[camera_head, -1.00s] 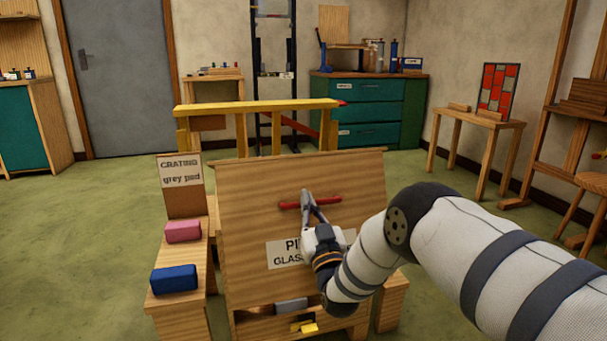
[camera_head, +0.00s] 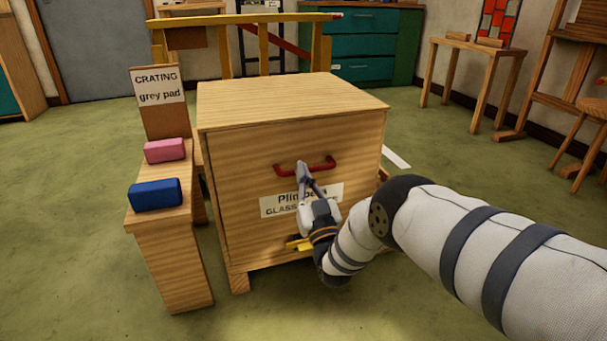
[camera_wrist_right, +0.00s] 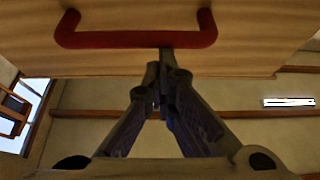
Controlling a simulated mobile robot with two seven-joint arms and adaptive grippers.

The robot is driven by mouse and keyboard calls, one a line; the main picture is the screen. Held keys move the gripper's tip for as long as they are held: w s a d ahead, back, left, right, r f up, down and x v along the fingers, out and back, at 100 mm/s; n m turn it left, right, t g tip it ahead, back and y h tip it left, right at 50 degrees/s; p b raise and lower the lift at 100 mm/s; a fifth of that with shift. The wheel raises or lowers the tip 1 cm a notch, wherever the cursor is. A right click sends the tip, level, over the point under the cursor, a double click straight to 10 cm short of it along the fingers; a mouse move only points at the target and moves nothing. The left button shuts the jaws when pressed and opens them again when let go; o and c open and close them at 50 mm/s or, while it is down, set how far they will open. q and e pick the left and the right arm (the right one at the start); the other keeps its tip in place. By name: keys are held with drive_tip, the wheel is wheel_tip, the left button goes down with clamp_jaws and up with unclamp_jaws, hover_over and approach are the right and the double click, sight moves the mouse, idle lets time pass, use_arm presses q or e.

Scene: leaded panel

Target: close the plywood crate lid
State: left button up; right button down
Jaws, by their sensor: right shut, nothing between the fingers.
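The plywood crate (camera_head: 230,225) stands on the floor in the middle of the head view. Its lid (camera_head: 245,170) is the front panel with a red handle (camera_head: 290,172) and a partly hidden white label (camera_head: 275,205). The lid hangs upright against the crate front, with no gap visible. My right gripper (camera_head: 304,172) is shut and empty at the handle, in front of the lid. In the right wrist view the closed fingertips (camera_wrist_right: 165,68) are beside the handle bar (camera_wrist_right: 140,40); contact cannot be told. My left gripper is not in view.
A wooden stand (camera_head: 172,250) at the crate's left holds a pink block (camera_head: 164,150), a blue block (camera_head: 155,195) and a CRATING sign (camera_head: 160,88). A small yellow piece (camera_head: 299,244) shows low at the crate front. A yellow trestle (camera_head: 245,18) is behind. Floor at front left is clear.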

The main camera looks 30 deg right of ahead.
drive_tip(key=shift+s+d+f+g, duration=0.15)
drive_tip(key=shift+f+g, duration=0.25)
drive_tip(key=shift+f, duration=0.75)
drive_tip(key=r+v, duration=0.1)
drive_tip(key=v, duration=1)
drive_tip(key=shift+s+a+t, duration=0.2)
drive_tip(key=shift+t, duration=0.2)
drive_tip(key=shift+r, duration=0.15)
